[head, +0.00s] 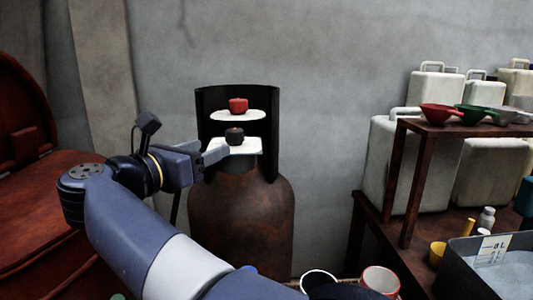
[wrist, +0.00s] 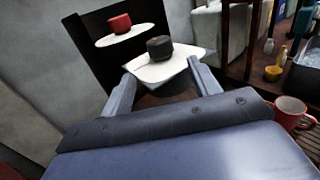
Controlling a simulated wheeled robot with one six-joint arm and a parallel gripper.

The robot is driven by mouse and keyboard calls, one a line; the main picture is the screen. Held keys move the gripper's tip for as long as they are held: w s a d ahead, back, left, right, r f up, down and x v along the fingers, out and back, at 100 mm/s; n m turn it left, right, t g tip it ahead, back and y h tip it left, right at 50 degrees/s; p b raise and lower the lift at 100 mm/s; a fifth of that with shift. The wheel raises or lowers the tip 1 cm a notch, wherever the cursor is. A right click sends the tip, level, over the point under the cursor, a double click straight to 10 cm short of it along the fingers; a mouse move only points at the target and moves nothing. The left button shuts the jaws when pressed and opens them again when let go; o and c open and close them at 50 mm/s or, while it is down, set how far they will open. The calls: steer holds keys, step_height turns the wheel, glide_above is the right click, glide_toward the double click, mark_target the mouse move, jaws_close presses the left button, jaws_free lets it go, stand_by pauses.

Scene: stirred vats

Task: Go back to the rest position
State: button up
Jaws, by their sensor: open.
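My gripper (head: 213,157) is open in front of a dark stand on top of a rusty brown vessel (head: 240,220). In the wrist view, its two fingers (wrist: 160,88) are spread apart with nothing between them. A black knob-like piece (head: 235,136) sits on the lower white plate (head: 222,147), just beyond the fingertips; it also shows in the wrist view (wrist: 159,48). A red piece (head: 238,105) sits on the upper white plate (head: 238,116). My arm reaches up from the bottom of the head view.
On the right, a brown wooden shelf (head: 450,129) holds red and green funnels (head: 441,113), with white jugs (head: 392,165) behind. A grey basin (head: 462,275) stands at lower right. A red mug (head: 381,279) is at the bottom. A large rust-red vat (head: 30,220) stands at left.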

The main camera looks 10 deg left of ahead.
mark_target(229, 138)
steer(key=x, duration=0.9)
steer(key=shift+w+d, duration=0.1)
steer(key=shift+w+d+b, duration=0.1)
steer(key=shift+w+b, duration=0.2)
steer(key=shift+s+y, duration=0.1)
steer(key=shift+y, duration=0.2)
steer(key=shift+r, duration=0.15)
